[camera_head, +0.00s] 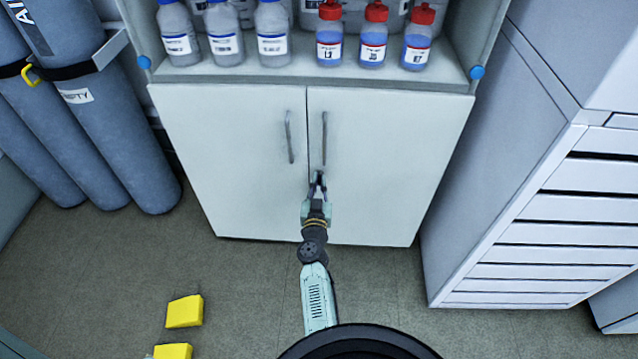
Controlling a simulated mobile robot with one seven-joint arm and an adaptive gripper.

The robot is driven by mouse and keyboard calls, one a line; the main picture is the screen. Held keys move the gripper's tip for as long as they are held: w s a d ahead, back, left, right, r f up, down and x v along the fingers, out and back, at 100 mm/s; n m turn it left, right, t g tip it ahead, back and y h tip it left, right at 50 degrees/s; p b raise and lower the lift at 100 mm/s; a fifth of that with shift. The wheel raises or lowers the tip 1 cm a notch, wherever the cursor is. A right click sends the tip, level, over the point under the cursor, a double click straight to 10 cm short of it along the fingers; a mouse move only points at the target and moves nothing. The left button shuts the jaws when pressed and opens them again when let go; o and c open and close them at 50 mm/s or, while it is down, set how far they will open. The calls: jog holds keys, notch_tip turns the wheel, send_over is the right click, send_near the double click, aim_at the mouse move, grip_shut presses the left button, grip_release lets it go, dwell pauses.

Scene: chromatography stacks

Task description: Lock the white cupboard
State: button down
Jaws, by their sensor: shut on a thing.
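The white cupboard (230,150) stands ahead, with its two doors closed and meeting at a middle seam. A grey left handle (289,137) and a grey right handle (324,138) flank the seam. My gripper (318,178) is at the door front, just below the right handle and close to the seam. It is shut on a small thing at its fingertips. The fingers hide most of that thing, so I cannot tell its shape. No lock or key shows clearly.
Several bottles (272,35) stand on the open shelf above the doors. Gas cylinders (107,115) are at the left, and a drawer cabinet (590,205) is at the right. Yellow blocks (184,311) lie on the floor at lower left. Floor before the cupboard is otherwise mostly clear.

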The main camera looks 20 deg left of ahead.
jog(key=shift+d+f+m, duration=0.1)
jog(key=shift+m, duration=4.35)
jog(key=shift+d+f+m, duration=0.1)
jog(key=shift+m, duration=4.35)
jog(key=c, duration=1.7)
grip_release()
